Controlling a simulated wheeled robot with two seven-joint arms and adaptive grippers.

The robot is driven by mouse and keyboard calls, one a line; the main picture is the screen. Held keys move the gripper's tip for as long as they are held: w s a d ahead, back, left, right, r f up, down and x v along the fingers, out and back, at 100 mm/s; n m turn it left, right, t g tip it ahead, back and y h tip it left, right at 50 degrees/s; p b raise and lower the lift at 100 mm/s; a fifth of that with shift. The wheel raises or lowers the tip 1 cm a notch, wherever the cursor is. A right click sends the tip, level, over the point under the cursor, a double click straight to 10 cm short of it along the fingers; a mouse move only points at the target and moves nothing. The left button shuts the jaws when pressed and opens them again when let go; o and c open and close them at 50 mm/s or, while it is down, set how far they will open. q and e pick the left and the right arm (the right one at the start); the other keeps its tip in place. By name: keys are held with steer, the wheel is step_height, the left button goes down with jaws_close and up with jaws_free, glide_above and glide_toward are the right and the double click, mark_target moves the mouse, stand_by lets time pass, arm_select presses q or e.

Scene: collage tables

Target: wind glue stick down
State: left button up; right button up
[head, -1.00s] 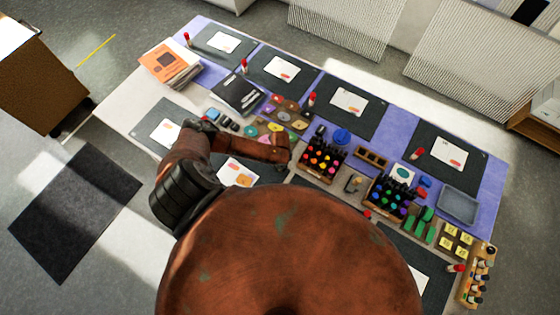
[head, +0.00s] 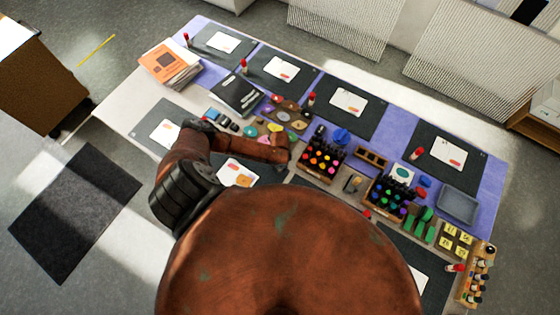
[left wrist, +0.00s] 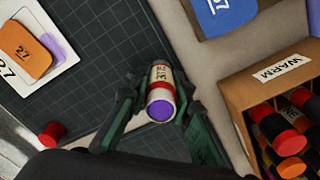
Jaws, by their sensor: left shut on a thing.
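A glue stick (left wrist: 161,88) with a white and red barrel shows in the left wrist view, its purple glue face (left wrist: 160,110) toward the camera. My left gripper (left wrist: 158,98) is shut on its barrel, with a green finger on each side. A red cap (left wrist: 54,135) lies apart on the dark gridded mat (left wrist: 95,75). In the head view my left forearm (head: 250,147) reaches over the table, and its end hides the held stick. How far the purple glue stands out of the tube is hard to tell. My right gripper is not in view.
A wooden crate labelled WARM (left wrist: 285,70) with markers stands close right of the gripper. A white card with an orange tag (left wrist: 25,48) lies at left. Other mats, glue sticks and a grey tray (head: 458,205) fill the table. My own body blocks its near side.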

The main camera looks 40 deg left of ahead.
arm_select(q)
steer(key=shift+s, duration=0.1)
steer(key=o, duration=1.1)
steer(key=shift+o, duration=0.6)
steer(key=o, duration=0.4)
steer(key=shift+o, duration=0.2)
steer(key=shift+r, duration=0.15)
steer(key=shift+r+p, duration=1)
steer(key=shift+r, duration=2.7)
